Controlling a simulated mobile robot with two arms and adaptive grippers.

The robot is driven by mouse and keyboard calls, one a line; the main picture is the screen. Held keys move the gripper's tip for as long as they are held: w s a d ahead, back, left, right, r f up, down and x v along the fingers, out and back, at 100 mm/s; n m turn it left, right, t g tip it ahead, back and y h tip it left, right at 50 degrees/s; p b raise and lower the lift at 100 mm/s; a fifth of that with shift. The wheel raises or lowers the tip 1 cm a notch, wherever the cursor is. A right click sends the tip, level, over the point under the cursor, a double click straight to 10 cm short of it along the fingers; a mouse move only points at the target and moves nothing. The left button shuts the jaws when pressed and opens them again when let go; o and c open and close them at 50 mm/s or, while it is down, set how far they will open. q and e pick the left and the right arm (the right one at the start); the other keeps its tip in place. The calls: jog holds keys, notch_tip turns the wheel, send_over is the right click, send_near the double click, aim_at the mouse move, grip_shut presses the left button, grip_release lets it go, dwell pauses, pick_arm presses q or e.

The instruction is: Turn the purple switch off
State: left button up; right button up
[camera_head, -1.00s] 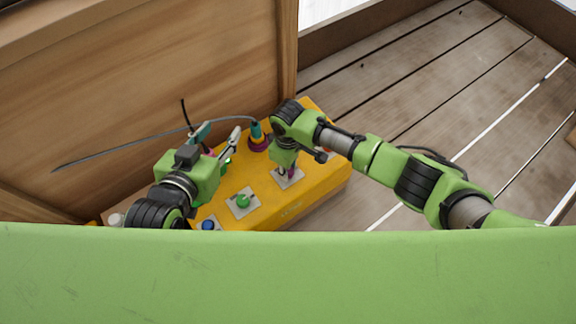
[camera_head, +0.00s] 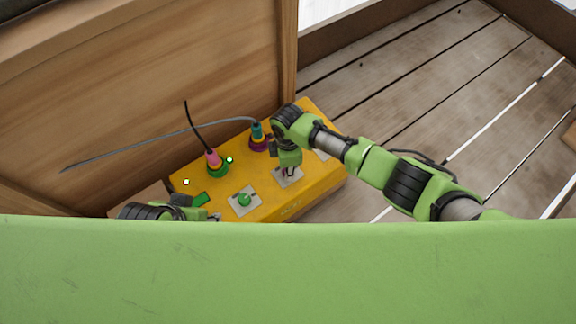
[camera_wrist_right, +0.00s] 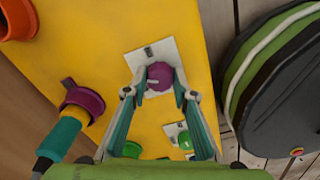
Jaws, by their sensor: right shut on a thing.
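The purple switch (camera_wrist_right: 160,75) is a round knob with a pale mark, on a white square plate (camera_wrist_right: 135,62) on the yellow box (camera_wrist_right: 110,28). My right gripper (camera_wrist_right: 160,94) has a finger on each side of the knob and is shut on it. In the head view my right gripper (camera_head: 289,169) points down at the box, and its wrist hides most of the switch. My left gripper (camera_head: 208,212) is low at the box's near left, partly cut off by my green body, so its fingers are not clear.
A green knob (camera_head: 245,200) sits on its own plate. A pink plug (camera_head: 212,158) stands in a green socket and a teal plug (camera_head: 257,130) in a purple socket, both with cables. A wooden wall (camera_head: 130,100) stands behind. Plank floor (camera_head: 420,100) lies right.

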jog(key=n, duration=0.4)
jog(key=shift+n, duration=0.4)
dwell(0.4)
jog(key=o, duration=1.1)
notch_tip(320, 180, up, 12)
jog(key=shift+s+f, duration=0.1)
